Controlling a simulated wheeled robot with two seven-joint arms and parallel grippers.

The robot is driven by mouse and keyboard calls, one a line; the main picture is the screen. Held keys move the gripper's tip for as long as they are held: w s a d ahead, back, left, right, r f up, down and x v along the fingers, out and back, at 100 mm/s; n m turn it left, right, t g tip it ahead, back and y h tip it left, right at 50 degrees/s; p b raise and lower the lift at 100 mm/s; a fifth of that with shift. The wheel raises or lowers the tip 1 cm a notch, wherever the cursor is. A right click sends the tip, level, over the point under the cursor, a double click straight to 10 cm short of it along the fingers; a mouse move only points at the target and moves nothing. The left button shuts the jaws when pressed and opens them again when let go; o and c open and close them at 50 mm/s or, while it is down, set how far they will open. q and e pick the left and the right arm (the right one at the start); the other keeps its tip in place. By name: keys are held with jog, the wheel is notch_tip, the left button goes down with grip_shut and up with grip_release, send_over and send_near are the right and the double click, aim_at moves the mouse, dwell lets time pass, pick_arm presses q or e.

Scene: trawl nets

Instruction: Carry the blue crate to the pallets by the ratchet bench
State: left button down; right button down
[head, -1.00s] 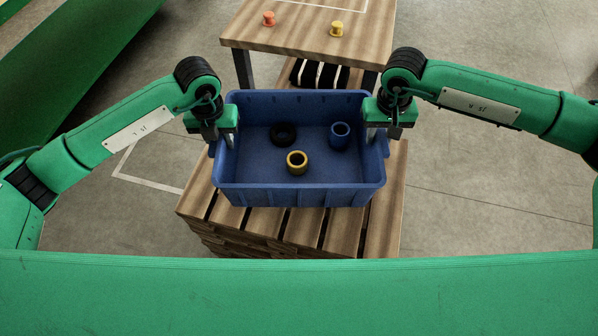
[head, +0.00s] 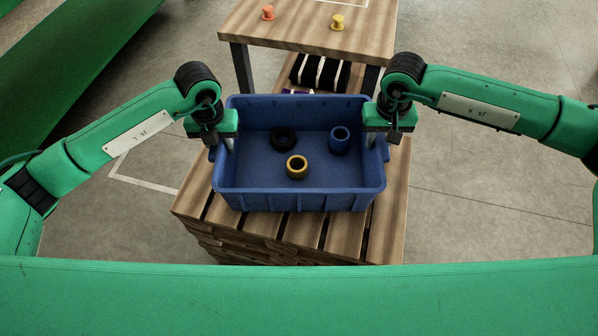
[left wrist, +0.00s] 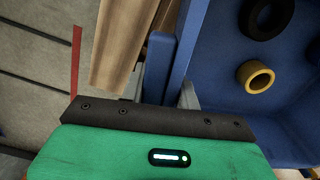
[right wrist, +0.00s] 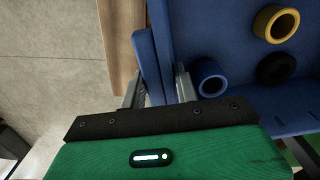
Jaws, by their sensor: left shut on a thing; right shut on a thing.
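The blue crate (head: 300,198) is level above the slatted wooden pallet stack (head: 385,225); I cannot tell whether its base touches the slats. It holds a black ring (head: 283,139), a blue ring (head: 340,139) and a yellow ring (head: 297,167). My left gripper (head: 224,144) is shut on the crate's left wall, also seen in the left wrist view (left wrist: 172,70). My right gripper (head: 374,140) is shut on its right wall, also seen in the right wrist view (right wrist: 160,65). The crate's underside is hidden.
A wooden bench (head: 300,35) stands just behind the pallets, with an orange spool (head: 268,12) and a yellow spool (head: 338,22) on top. Dark items (head: 320,72) lie on its lower shelf. Open concrete floor (head: 460,190) is to the right. A green structure (head: 60,70) is far left.

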pick_arm(q)
jog(key=shift+f+b, duration=0.5)
jog(key=shift+f, duration=0.2)
pick_arm(e)
jog(key=shift+f, duration=0.65)
pick_arm(q)
jog(key=c, duration=1)
grip_release()
jog(key=shift+c, duration=0.2)
pick_arm(e)
jog(key=c, duration=1.1)
grip_release()
pick_arm(q)
jog(key=shift+r, duration=0.1)
pick_arm(e)
jog(key=shift+o, duration=0.2)
pick_arm(q)
notch_tip(320, 180, up, 12)
jog(key=shift+f, duration=0.1)
pick_arm(e)
jog(key=shift+r, duration=0.15)
notch_tip(320, 180, up, 12)
